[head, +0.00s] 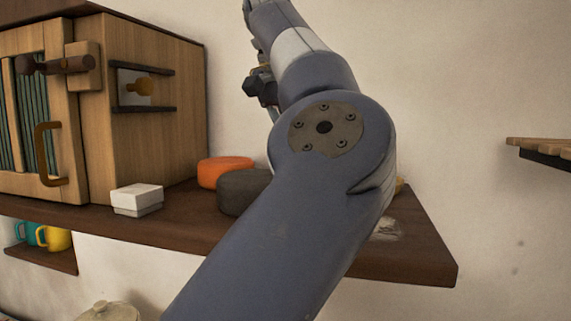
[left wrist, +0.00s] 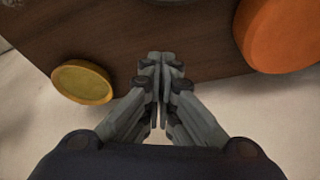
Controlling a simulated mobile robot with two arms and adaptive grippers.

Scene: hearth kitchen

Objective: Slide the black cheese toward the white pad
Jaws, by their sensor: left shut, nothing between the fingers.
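The black cheese (head: 243,190) is a dark round disc on the brown shelf, partly hidden by my left arm in the head view. A white box-like block (head: 137,199) stands left of it; I cannot tell if this is the white pad. A pale patch (head: 388,230) lies on the shelf right of my arm, its nature unclear. In the left wrist view my left gripper (left wrist: 158,62) is shut and empty, over the shelf edge. A dark shape (left wrist: 170,3) is cut off at the top of that view; I cannot tell whether it is the black cheese. My right gripper is not in view.
An orange disc (head: 224,171) sits behind the black cheese and shows in the left wrist view (left wrist: 284,35). A yellow disc (left wrist: 82,82) lies near the shelf edge. A wooden cabinet (head: 150,115) stands left on the shelf (head: 420,255). Mugs (head: 54,238) sit below.

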